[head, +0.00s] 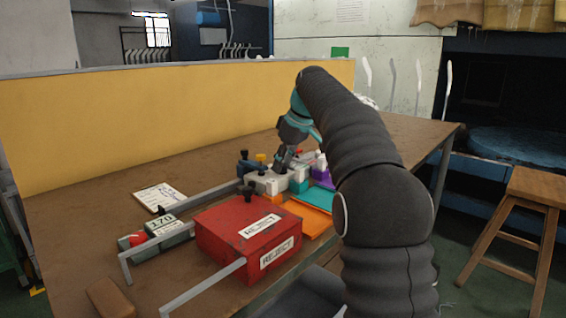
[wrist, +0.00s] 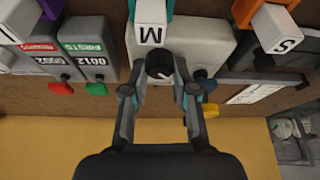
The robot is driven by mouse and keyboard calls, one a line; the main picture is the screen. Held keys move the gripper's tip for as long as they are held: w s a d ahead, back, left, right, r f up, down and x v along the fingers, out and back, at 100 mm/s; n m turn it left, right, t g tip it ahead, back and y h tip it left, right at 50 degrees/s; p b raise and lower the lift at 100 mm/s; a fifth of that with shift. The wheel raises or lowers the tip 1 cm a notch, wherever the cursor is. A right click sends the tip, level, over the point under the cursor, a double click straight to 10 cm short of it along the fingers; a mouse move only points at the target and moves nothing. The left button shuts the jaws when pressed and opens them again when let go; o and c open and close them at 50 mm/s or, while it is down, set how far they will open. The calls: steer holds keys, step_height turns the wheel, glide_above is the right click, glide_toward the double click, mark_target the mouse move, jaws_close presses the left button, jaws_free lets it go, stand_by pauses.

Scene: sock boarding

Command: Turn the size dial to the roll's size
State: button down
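In the wrist view, a black round size dial (wrist: 160,67) with a small white mark sits on a pale block (wrist: 205,45), just below a white tab marked M (wrist: 151,36). My gripper (wrist: 161,72) has one finger on each side of the dial. The fingers are spread, and I cannot tell whether they touch it. A tab marked S (wrist: 277,30) is at the right, and another white tab is cut off at the left. In the head view, my gripper (head: 283,162) points down at the cluster of blocks. The dial is not clear there, and I cannot identify the roll.
A red REJECT box (head: 232,256) stands near the front, with metal rails beside it. A box reading 170 (head: 161,227) and a written card (head: 159,196) lie left. Counters, including FIRSTS 0012 (wrist: 91,60), are beside the dial. A yellow partition (head: 150,125) runs behind the brown table.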

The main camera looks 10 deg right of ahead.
steer(key=shift+m, duration=0.3)
steer(key=m+t+h, duration=0.1)
steer(key=m, duration=0.2)
steer(key=shift+a+m, duration=0.1)
steer(key=shift+m, duration=0.3)
steer(key=m+h, duration=0.2)
steer(key=m, duration=0.2)
steer(key=shift+a+m, duration=0.1)
steer(key=shift+m, duration=0.2)
steer(key=m+h, duration=0.2)
steer(key=m, duration=0.2)
steer(key=m+g+h, duration=0.1)
steer(key=m, duration=0.3)
steer(key=shift+m, duration=0.3)
steer(key=c, duration=1.2)
jaws_free()
